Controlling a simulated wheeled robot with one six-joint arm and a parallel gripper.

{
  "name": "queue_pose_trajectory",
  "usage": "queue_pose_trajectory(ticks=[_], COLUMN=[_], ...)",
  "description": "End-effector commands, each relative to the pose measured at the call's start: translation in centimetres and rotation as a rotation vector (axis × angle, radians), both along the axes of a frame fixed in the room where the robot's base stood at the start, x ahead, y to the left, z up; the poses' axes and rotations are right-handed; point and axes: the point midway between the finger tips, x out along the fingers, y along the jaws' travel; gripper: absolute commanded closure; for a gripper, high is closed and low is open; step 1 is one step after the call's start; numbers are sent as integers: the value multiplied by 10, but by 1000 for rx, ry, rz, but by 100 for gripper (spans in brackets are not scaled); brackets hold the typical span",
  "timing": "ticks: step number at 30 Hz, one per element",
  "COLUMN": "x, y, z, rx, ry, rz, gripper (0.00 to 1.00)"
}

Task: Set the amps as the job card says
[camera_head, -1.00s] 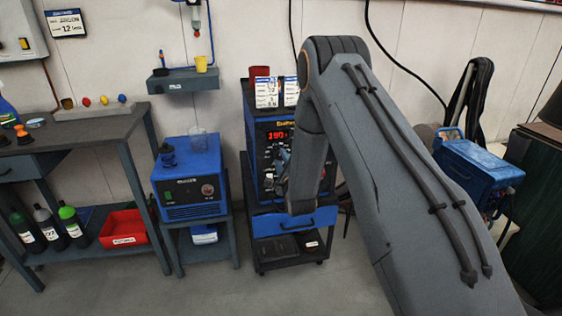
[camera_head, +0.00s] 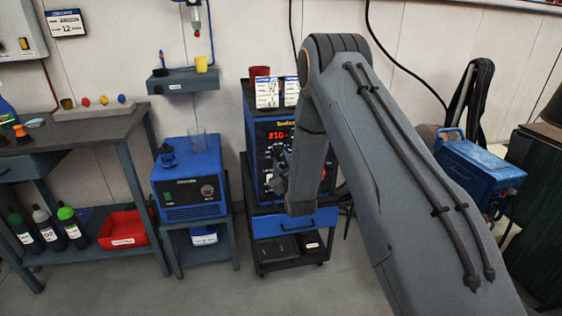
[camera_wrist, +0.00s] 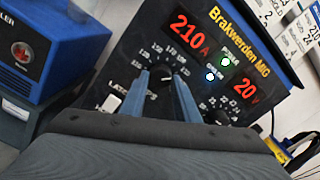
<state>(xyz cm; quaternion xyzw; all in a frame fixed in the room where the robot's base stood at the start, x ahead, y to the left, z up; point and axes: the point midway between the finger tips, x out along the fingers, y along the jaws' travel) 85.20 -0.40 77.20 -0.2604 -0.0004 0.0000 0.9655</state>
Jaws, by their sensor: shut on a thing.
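The blue and black MIG welder (camera_head: 254,140) stands on a cart in the middle of the head view. My gripper (camera_wrist: 161,78) is shut on the amps knob (camera_wrist: 160,84), a finger on either side, below the amps display. In the head view my gripper (camera_head: 281,172) is at the panel's front, partly hidden by my arm. White cards (camera_head: 267,93) stand on top of the welder; their text is too small to read.
A red cup (camera_head: 259,71) stands behind the cards. A second blue machine (camera_head: 188,180) sits on a stand to the left, with a workbench (camera_head: 75,128) beyond it. Another blue unit (camera_head: 478,170) is at the right. The floor in front is clear.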

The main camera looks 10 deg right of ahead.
Motion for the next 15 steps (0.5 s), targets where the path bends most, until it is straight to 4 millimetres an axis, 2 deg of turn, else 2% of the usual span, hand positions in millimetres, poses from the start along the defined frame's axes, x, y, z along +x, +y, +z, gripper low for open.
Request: queue_pose_trajectory(ticks=[11, 12, 15], x=[0, 0, 0], y=[-1, -1, -1], z=[-1, -1, -1], rx=[4, 4, 4], ry=[2, 2, 3], rz=[-2, -2, -2], gripper=[94, 68, 54])
